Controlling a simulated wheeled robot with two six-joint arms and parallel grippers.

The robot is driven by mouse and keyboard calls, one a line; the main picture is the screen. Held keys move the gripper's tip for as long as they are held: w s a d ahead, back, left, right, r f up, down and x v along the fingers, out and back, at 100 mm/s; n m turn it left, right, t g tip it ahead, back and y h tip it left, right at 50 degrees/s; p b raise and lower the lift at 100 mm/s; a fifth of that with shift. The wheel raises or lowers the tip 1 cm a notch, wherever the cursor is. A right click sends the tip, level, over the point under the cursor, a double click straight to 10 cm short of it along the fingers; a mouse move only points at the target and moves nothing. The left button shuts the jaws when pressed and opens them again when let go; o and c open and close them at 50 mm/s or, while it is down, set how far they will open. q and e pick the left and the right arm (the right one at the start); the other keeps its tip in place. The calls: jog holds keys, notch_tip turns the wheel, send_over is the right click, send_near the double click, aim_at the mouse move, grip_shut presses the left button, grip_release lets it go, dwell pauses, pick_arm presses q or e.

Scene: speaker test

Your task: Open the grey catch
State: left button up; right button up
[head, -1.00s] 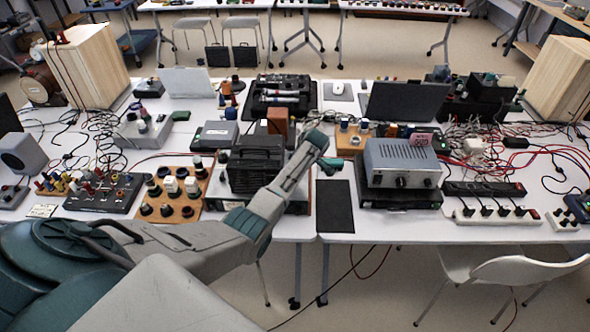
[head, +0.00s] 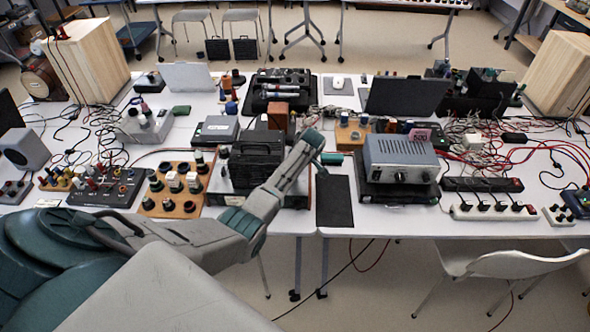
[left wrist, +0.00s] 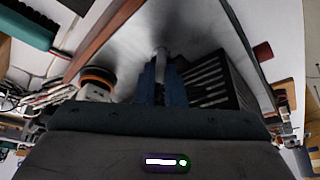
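My left arm reaches over the table to the black vented box (head: 257,160) in the head view; its fingers are hidden there behind my wrist. In the left wrist view, the two blue fingers of my left gripper (left wrist: 161,82) are close together beside the vented box (left wrist: 208,80). A small grey upright piece (left wrist: 161,58), apparently the grey catch, stands between the fingertips, and they look shut on it. I cannot make out the catch in the head view. My right gripper is in neither view.
A grey metal box with knobs (head: 400,158) stands right of my wrist, with a green-teal piece (head: 331,158) between. A wooden board with several knobs (head: 176,188) lies left of the black box. Tangled cables (head: 500,135) cover the right side. A dark mat (head: 335,203) lies bare.

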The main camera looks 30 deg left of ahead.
pick_arm(q)
jog(key=o, duration=0.4)
jog(key=shift+o, duration=0.2)
jog(key=b+v, duration=0.3)
jog(key=v, duration=0.7)
jog(key=shift+d+r, duration=0.25)
jog(key=shift+r, duration=0.05)
